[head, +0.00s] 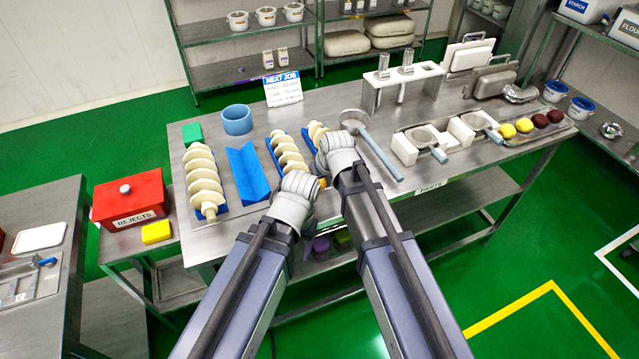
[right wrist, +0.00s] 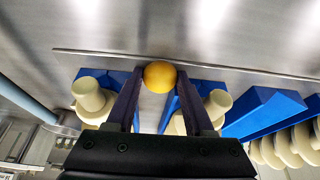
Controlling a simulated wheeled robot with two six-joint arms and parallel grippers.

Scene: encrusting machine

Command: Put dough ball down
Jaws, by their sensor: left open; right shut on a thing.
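My right gripper (right wrist: 158,92) is shut on a yellow dough ball (right wrist: 160,76), which sits between its fingertips in the right wrist view. A small bit of the ball shows in the head view (head: 322,183), between my two wrists. Ball and fingers are over the steel table (head: 228,232), near its front edge; I cannot tell whether the ball touches the table. My left gripper (head: 300,187) is open beside it, its fingers mostly hidden by the wrist. Two more yellow balls (head: 507,131) and two dark red balls (head: 540,121) lie on a tray at the right.
Cream augers (head: 204,178) lie in blue cradles, and one blue cradle (head: 244,172) is empty. A blue ring (head: 237,120), a green block (head: 192,134) and a scoop with a blue handle (head: 380,153) are around. A red rejects box (head: 130,200) stands left.

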